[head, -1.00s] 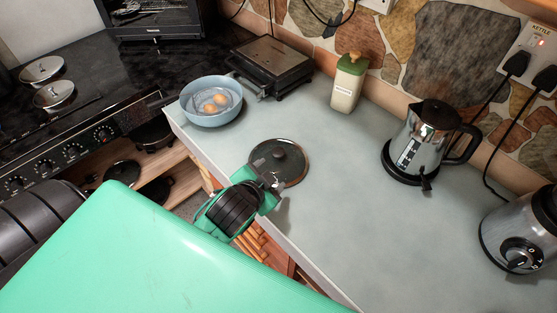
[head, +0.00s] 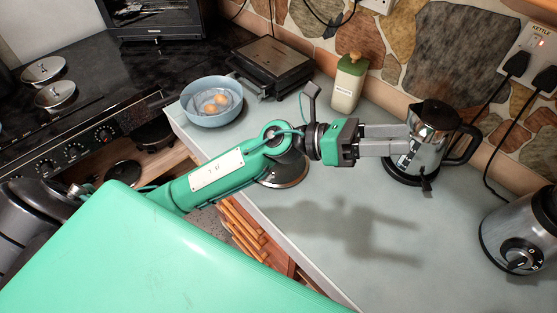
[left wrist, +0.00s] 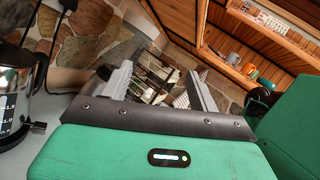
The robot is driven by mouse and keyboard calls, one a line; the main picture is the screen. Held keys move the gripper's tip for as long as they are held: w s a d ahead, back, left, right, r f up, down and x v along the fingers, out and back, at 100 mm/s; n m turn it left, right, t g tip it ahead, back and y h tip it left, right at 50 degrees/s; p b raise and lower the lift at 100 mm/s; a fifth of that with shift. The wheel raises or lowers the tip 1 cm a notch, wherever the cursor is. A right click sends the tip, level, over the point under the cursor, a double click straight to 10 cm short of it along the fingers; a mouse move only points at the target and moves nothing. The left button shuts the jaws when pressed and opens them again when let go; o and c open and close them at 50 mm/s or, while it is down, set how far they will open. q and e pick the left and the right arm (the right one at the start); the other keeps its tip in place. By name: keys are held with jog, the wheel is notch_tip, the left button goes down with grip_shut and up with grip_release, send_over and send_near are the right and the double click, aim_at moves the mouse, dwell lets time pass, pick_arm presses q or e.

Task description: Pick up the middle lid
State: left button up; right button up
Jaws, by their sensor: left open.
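A round dark lid with a metal rim (head: 285,182) lies on the grey worktop in the head view. My left forearm and wrist cover most of it, including its knob. Two shiny round lids, one farther back (head: 42,70) and one nearer (head: 54,95), are on the black stove at the left. I cannot tell which one is the middle lid. My left gripper (head: 408,141) is open and empty, raised above the worktop and pointing right, its fingertips overlapping the kettle in the picture. Its open fingers also show in the left wrist view (left wrist: 160,85). My right gripper is out of view.
A steel kettle (head: 428,135) stands right of the lid; it also shows in the left wrist view (left wrist: 14,88). A blue bowl of eggs (head: 211,119), a grill (head: 272,65), a cream jar (head: 347,88) and an appliance (head: 522,230) stand around. The front worktop (head: 390,270) is clear.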

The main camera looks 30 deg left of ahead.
pick_arm(q)
jog(key=a+f+m+g+y, duration=0.4)
jog(key=f+m+g+y, duration=0.2)
jog(key=f+m+y, duration=0.6)
jog(key=w+a+f+m+t+y, duration=0.1)
jog(key=w+a+y, duration=0.35)
jog(key=a, duration=0.55)
jog(key=w+a+f+m+t+y, duration=0.1)
jog(key=w+a+y, duration=0.2)
jog(key=a+y, duration=0.5)
jog(key=shift+h, duration=0.95)
jog(key=f+p, duration=0.1)
jog(key=f, duration=0.1)
jog(key=a+f, duration=0.1)
jog(key=f, duration=0.2)
jog(key=w+a+f+p, duration=0.1)
jog(key=f, duration=0.1)
jog(key=shift+a+f+p, duration=0.25)
jog(key=shift+f+p, duration=0.1)
jog(key=shift+f, duration=0.05)
jog(key=shift+f+p, duration=0.45)
jog(key=shift+p, duration=0.1)
notch_tip(320, 180, down, 3)
jog(key=shift+a+f+p, duration=0.15)
jog(key=shift+p, duration=0.8)
jog(key=shift+w+f, duration=0.15)
jog(key=shift+f, duration=0.4)
grip_shut()
